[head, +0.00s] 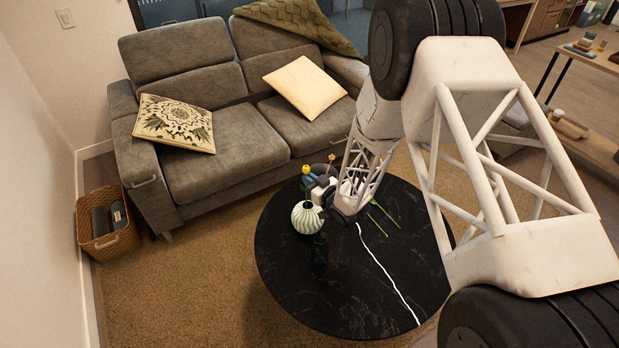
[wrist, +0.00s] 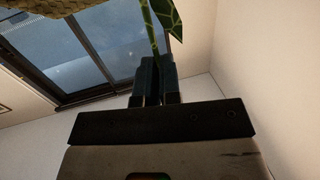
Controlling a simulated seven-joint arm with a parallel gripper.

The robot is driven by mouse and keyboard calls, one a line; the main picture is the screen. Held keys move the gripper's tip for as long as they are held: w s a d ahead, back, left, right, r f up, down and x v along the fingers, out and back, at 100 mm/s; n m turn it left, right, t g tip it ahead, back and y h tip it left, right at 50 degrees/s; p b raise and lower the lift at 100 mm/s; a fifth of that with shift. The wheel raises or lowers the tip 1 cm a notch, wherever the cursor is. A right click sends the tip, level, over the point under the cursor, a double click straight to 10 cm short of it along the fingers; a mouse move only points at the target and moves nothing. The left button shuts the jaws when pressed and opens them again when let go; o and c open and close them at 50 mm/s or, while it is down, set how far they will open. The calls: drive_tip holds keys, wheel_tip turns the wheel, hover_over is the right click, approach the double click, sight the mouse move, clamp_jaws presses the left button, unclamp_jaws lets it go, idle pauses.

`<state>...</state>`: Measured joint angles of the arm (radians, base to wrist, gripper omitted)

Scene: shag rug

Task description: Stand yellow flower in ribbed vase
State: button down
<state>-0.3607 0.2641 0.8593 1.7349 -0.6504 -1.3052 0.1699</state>
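The ribbed vase (head: 306,218), pale green and round, stands upright on the black round table (head: 290,290). A yellow flower head (head: 306,170) shows just above and behind the vase's mouth; I cannot tell whether its stem is inside. Which head belongs to this stem is unclear in the head view, where my arm hides much.
Green stems (head: 383,215) lie on the table right of my gripper. A grey sofa (head: 225,150) is behind the table. The table's front is clear.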

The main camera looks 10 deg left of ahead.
drive_tip(key=shift+f, duration=0.8)
drive_tip(key=c, duration=1.2)
unclamp_jaws()
drive_tip(key=shift+c, duration=0.2)
drive_tip(key=v, duration=0.8)
drive_tip(key=shift+w+d+f, duration=0.1)
drive_tip(key=shift+w, duration=0.05)
